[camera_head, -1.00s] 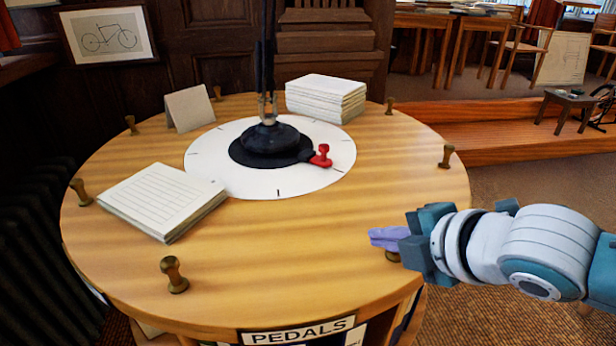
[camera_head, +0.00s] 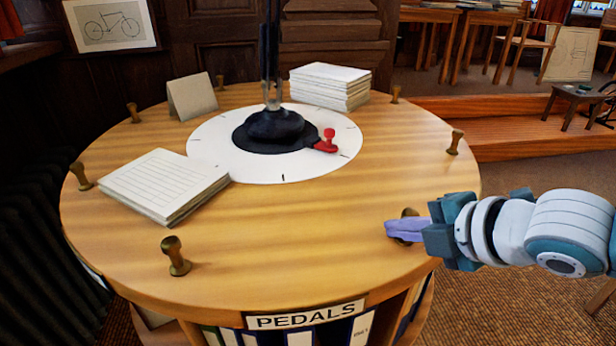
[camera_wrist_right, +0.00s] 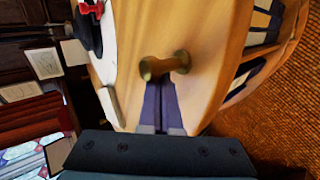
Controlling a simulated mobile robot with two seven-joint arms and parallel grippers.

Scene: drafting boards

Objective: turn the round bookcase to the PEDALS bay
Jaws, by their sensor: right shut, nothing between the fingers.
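The round bookcase (camera_head: 330,225) has a wooden top with several brass pegs around its rim. A PEDALS label (camera_head: 305,316) is on its front edge, above a bay with books. A white dial (camera_head: 215,150) lies in the middle of the top, with a red pointer (camera_head: 327,140) toward the right. My right gripper (camera_head: 388,229) is shut and empty at the right front rim. Its fingers partly hide a brass peg (camera_head: 409,213). In the right wrist view, the shut fingers (camera_wrist_right: 161,88) end at this peg (camera_wrist_right: 163,65); I cannot tell whether they touch. My left gripper is not in view.
A stack of paper (camera_head: 165,183) lies on the left of the top, a folded card (camera_head: 192,96) and another stack (camera_head: 330,85) at the back. A black stand (camera_head: 274,127) rises from the centre. A wooden step (camera_head: 500,125) is behind right; carpet is free at right.

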